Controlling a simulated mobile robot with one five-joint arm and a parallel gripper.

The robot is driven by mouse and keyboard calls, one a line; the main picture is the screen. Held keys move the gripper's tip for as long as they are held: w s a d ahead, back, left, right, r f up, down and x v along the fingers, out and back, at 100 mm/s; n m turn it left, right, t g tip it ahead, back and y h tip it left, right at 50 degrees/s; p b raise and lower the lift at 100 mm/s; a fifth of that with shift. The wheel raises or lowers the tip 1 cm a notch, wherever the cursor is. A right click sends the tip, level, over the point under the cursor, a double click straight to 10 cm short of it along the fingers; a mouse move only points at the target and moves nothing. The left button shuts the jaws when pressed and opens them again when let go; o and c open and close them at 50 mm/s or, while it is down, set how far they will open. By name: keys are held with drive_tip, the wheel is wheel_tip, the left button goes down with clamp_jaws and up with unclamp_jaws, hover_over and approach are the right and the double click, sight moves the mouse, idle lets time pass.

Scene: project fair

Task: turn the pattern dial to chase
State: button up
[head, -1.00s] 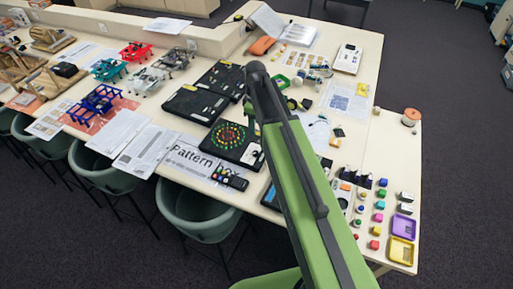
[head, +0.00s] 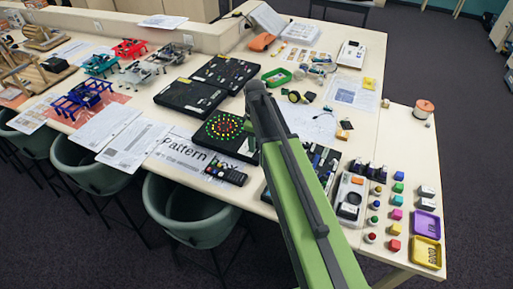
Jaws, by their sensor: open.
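A black board with a ring of coloured lights (head: 223,128) lies on the long table, just left of my arm. A sheet with large lettering that begins "Pattern" (head: 188,152) lies in front of it, partly under a black remote-like device (head: 226,174). The pattern dial cannot be made out; the board's right edge is close to or behind my arm, and its labels are too small to read. My green arm rises from the bottom and its dark upper end overlaps the table beside the board. My gripper is not visible, hidden behind the arm.
More black boards (head: 190,96) lie behind the lit board. Small coloured blocks (head: 396,215), a purple tray (head: 426,224) and a yellow tray (head: 426,252) are at the right. Green chairs (head: 188,215) stand along the front edge. An orange spool (head: 423,109) sits at the right edge.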

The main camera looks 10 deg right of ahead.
clamp_jaws()
drive_tip(key=shift+d, duration=0.2)
drive_tip(key=shift+a+m, duration=0.25)
drive_tip(key=shift+m, duration=0.35)
drive_tip(key=m, duration=0.3)
drive_tip(key=shift+m, duration=2.2)
unclamp_jaws()
